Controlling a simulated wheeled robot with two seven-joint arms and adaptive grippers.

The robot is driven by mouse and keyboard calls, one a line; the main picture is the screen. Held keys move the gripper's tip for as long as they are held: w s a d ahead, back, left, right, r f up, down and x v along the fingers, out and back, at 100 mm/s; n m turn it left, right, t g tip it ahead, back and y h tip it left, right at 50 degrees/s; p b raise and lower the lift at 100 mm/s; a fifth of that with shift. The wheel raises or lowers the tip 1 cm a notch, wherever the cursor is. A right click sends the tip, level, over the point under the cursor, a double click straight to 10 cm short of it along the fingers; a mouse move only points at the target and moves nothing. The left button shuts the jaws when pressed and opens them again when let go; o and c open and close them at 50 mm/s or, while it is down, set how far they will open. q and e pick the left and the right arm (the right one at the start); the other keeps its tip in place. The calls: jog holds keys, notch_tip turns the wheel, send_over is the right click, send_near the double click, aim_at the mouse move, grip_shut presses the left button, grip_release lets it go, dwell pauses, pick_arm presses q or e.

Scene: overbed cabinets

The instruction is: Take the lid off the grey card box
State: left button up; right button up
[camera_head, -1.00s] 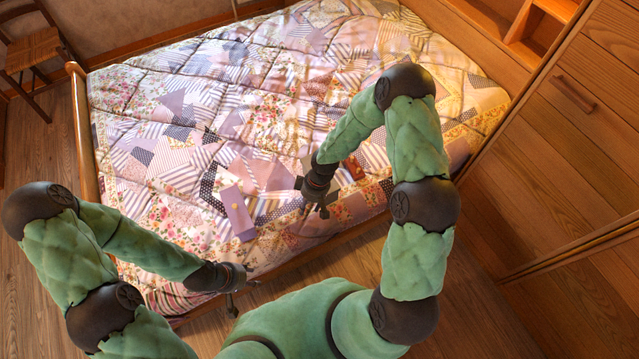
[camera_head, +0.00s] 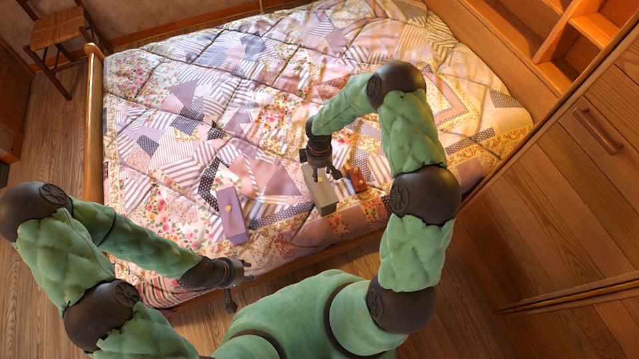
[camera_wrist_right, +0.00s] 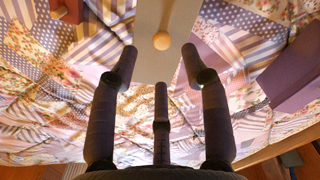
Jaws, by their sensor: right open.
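The grey card box (camera_head: 322,194) lies on the quilt near the bed's front edge. In the right wrist view its pale grey lid (camera_wrist_right: 150,70) carries a round wooden knob (camera_wrist_right: 161,41). My right gripper (camera_head: 330,173) is over the far end of the box. In the wrist view the right gripper (camera_wrist_right: 159,66) is open and empty, its fingertips spread either side of the lid, with the knob ahead between them. I cannot tell its height above the lid. My left gripper (camera_head: 240,276) hangs by the bed's front edge, away from the box; its jaws are too small to read.
A purple box (camera_head: 232,214) with a knob lies left of the grey box; it also shows in the wrist view (camera_wrist_right: 292,78). A small red-brown box (camera_head: 357,180) lies close on the right. The quilt (camera_head: 200,110) behind is clear. A wooden cabinet (camera_head: 570,190) stands at right.

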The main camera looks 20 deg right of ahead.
aim_at(319, 180)
jog(key=f+b, duration=0.1)
jog(key=f, duration=0.1)
jog(key=f+b, duration=0.1)
jog(key=f, duration=0.2)
jog(key=shift+s, duration=0.2)
jog(key=shift+r, duration=0.15)
grip_shut()
